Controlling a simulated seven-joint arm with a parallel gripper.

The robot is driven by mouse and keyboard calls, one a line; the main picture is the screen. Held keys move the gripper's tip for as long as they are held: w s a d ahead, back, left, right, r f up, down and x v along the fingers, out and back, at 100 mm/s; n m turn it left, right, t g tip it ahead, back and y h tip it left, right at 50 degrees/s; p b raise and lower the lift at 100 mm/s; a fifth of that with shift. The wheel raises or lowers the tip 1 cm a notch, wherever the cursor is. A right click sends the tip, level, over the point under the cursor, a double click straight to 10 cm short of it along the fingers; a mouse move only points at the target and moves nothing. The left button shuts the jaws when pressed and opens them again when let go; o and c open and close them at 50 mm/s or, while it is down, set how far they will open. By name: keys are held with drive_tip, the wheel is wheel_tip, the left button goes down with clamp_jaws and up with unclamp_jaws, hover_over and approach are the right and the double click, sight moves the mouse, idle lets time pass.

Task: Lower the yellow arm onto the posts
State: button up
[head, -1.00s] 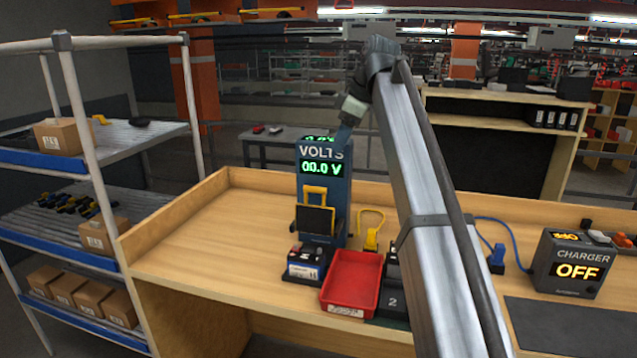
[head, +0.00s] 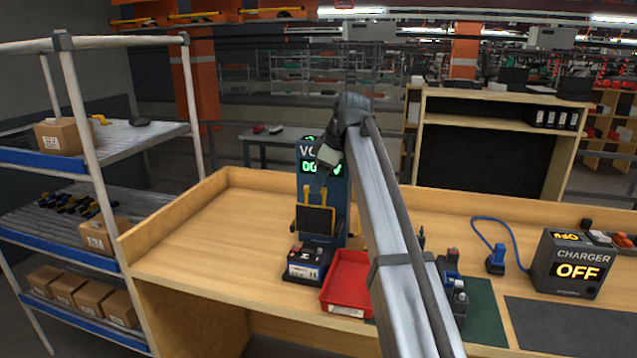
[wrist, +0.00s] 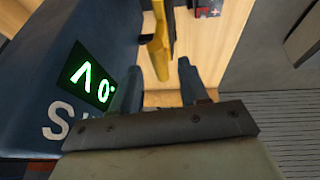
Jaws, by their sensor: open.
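The blue voltmeter (head: 339,215) stands on the bench with a green display, partly covered by my gripper. Its yellow arm (head: 306,212), with a black panel, is raised upright on its front. In the wrist view the yellow arm (wrist: 160,48) shows beyond and between my fingertips, apparently not clamped. A dark battery (head: 304,268) with posts on top sits at the foot of the voltmeter, below the arm. Its corner shows at the top of the wrist view (wrist: 208,9). My gripper (wrist: 158,68) is open, pointing down beside the display; its fingertips are unclear in the head view.
A red tray (head: 347,278) is right of the battery, partly behind my arm. A green mat (head: 482,310) with small blue and dark parts lies farther right. The charger (head: 567,265) reads OFF. The bench (head: 200,250) is clear on the left.

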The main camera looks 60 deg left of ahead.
drive_tip(key=shift+s+a+f, duration=0.15)
drive_tip(key=shift+a+f, duration=0.05)
drive_tip(key=shift+f, duration=0.35)
drive_tip(key=shift+c, duration=0.2)
clamp_jaws()
